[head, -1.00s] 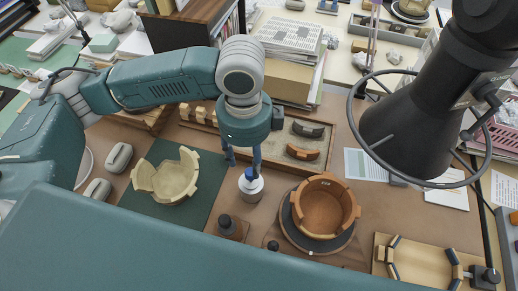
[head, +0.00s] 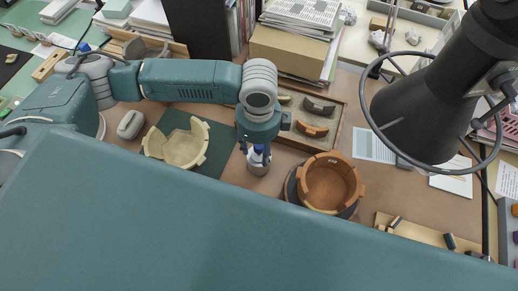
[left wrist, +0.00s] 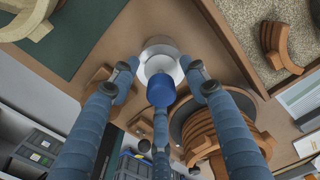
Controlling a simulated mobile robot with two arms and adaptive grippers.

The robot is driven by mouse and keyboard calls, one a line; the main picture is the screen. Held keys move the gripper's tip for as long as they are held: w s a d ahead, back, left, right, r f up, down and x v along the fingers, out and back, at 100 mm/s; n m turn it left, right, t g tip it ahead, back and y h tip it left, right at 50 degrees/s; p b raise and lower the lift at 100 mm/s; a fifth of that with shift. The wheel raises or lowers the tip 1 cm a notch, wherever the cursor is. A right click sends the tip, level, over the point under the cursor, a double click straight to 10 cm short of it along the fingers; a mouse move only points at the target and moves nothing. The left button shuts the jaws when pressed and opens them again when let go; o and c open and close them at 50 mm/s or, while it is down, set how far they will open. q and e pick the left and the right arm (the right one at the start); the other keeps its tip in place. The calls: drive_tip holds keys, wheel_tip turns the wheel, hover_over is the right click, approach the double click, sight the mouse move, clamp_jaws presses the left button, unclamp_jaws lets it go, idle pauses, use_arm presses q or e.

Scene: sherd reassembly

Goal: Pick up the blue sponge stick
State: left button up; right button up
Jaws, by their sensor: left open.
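The blue sponge stick (left wrist: 161,91) stands upright in a small white-and-grey pot, its blue head pointing up at the camera in the left wrist view. In the head view the pot (head: 258,168) sits on the brown work surface, and the stick's blue top is partly covered by the gripper. My left gripper (head: 256,152) is open, directly above the pot. In the left wrist view its fingers (left wrist: 162,80) are spread around the blue head, with visible gaps at the sides. My right gripper is not in view.
A cream partial bowl (head: 182,147) on a green mat lies left of the pot. A reddish-brown sherd vessel (head: 330,184) on a dark round stand is close at right. A sherd tray (head: 337,127) is behind. A black lamp (head: 425,115) hangs at upper right.

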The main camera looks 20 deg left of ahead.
use_arm(q)
drive_tip(key=c, duration=1)
